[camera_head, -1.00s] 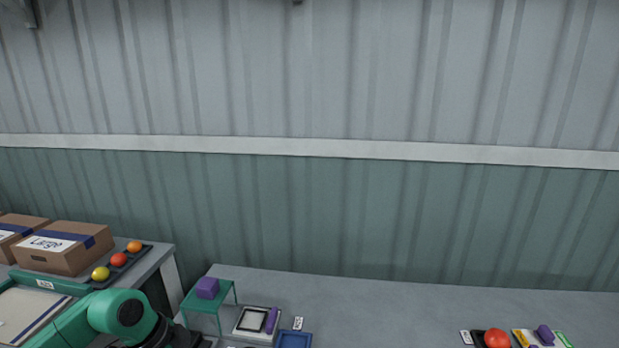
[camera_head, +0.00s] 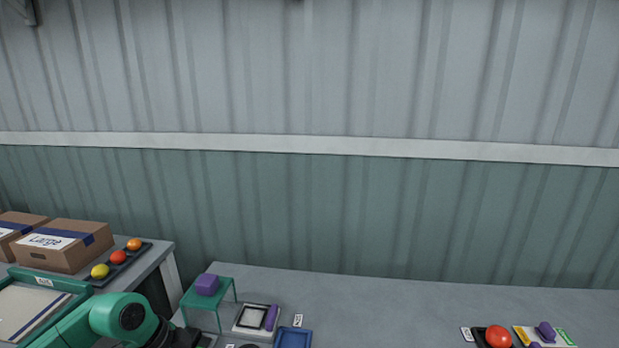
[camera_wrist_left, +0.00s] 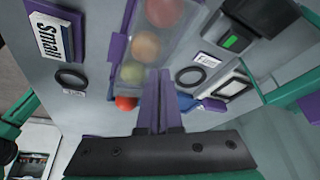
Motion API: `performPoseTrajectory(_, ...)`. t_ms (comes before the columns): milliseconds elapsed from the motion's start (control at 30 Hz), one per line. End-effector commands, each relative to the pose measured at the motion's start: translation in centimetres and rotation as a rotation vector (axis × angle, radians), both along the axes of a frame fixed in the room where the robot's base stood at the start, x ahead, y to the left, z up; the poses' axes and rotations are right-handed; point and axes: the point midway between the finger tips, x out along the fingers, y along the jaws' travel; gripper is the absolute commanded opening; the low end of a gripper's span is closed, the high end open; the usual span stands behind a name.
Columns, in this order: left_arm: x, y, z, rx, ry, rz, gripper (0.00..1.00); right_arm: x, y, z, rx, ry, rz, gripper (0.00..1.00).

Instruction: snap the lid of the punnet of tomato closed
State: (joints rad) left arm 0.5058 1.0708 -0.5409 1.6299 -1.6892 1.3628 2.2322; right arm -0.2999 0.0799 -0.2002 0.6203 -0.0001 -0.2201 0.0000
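In the left wrist view a clear punnet (camera_wrist_left: 176,48) holds a row of round tomatoes, from red to yellowish orange. The state of its lid cannot be made out. My left gripper (camera_wrist_left: 152,74) shows at the lower middle with its slim grey and purple fingers together; its tips are by the near end of the punnet, and whether they touch it is unclear. I see nothing held between them. In the head view my green left arm comes in at the lower left, its gripper and the punnet out of frame. My right gripper is not in view.
A box labelled Small (camera_wrist_left: 58,38), black rings (camera_wrist_left: 189,76) and a Film label (camera_wrist_left: 207,60) surround the punnet. In the head view a green stand (camera_head: 219,290) bears a purple block (camera_head: 207,285). A blue tray (camera_head: 294,338) is nearby. The bench middle (camera_head: 390,315) is clear.

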Motion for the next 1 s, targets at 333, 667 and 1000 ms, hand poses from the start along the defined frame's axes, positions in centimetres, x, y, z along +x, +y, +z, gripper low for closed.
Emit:
performPoseTrajectory(333, 0.0, 0.0, 0.3, 0.001, 0.002, 0.001, 0.00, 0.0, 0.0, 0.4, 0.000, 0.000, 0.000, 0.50)
performPoseTrajectory(667, 0.0, 0.0, 3.8, 0.000, 0.002, 0.001, 0.00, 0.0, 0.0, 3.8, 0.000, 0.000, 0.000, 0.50)
performPoseTrajectory(1000, 0.0, 0.0, 7.1, 0.000, 0.001, 0.001, 0.00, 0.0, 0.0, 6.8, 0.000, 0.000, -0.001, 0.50)
